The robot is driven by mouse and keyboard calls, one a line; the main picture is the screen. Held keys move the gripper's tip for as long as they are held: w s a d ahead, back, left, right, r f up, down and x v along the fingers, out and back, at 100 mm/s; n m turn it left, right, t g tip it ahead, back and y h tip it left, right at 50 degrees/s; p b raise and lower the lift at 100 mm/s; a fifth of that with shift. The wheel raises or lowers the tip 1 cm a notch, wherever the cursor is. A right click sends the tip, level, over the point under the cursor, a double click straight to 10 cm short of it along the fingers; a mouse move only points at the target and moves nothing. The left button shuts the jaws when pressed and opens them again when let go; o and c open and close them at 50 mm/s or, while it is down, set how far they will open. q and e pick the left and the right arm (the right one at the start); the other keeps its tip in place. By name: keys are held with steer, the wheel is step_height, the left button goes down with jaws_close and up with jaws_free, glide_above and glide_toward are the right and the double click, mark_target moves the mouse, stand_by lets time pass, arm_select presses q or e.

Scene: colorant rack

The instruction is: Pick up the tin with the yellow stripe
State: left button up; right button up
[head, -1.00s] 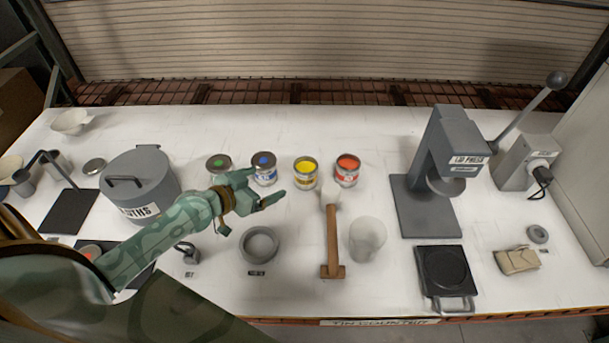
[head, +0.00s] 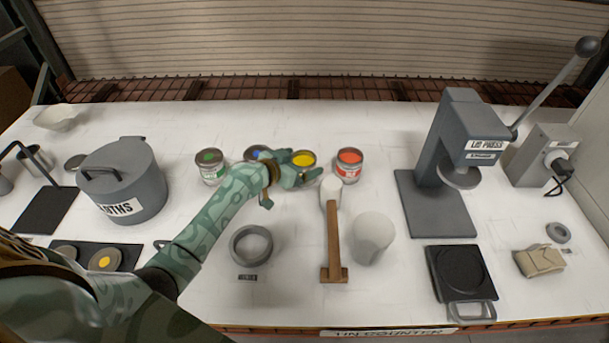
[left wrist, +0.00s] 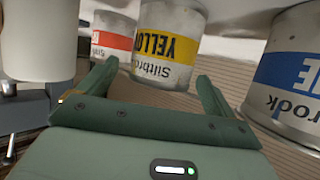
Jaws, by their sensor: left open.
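The tin with the yellow stripe (head: 304,158) stands on the white counter between the blue and red tins, its lower part hidden by my left gripper (head: 301,170). In the left wrist view the yellow-striped tin (left wrist: 168,42) shows its label upside down, ahead of and between the two fingers of my left gripper (left wrist: 155,82). The fingers are spread and hold nothing. Whether they touch the tin I cannot tell. My right gripper is not in view.
A blue tin (left wrist: 290,75) is close beside one finger; a red tin (head: 349,164) stands on the other side. A green tin (head: 210,166) is further left. The counter behind the tins is clear.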

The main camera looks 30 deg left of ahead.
arm_select(q)
steer(key=shift+w+f, duration=0.15)
steer(key=shift+w, duration=0.05)
steer(key=shift+s, duration=0.1)
steer(key=shift+r, duration=0.2)
steer(key=c, duration=1.2)
steer(key=shift+r, duration=0.1)
steer(key=shift+c, duration=0.2)
